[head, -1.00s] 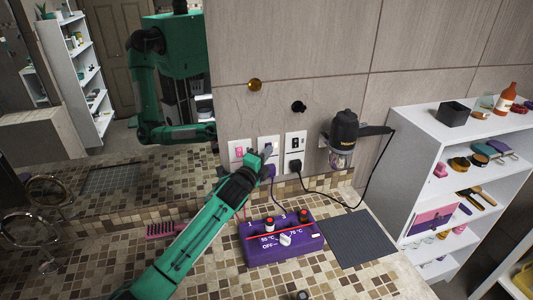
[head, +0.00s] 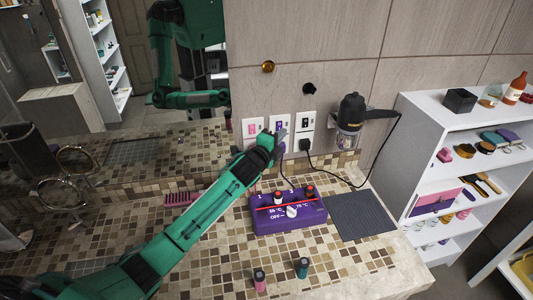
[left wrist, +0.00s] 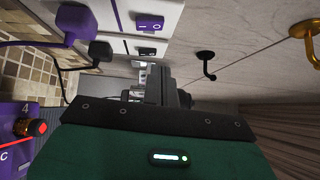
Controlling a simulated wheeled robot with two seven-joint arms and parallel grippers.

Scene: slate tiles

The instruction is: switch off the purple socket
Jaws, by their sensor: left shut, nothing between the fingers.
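The purple socket's white plate (head: 272,119) is the middle of three on the wall, with a purple rocker switch (head: 279,125). The rocker also shows in the left wrist view (left wrist: 150,23), marked I and O. A purple plug (left wrist: 75,22) with its cord is in this socket. My left gripper (head: 282,134) is shut and empty, in front of the lower part of the purple socket. Its fingers in the left wrist view (left wrist: 168,90) point toward the wall, off to the side of the rocker. Whether they touch anything cannot be told. My right gripper is out of view.
The pink-switch socket (head: 252,130) is left, the black-switch socket (head: 304,118) right with a black plug (head: 305,145). A hair dryer (head: 350,115) hangs beside them. A purple control box (head: 288,213), grey mat (head: 360,216) and two small bottles (head: 260,279) (head: 302,267) are on the counter.

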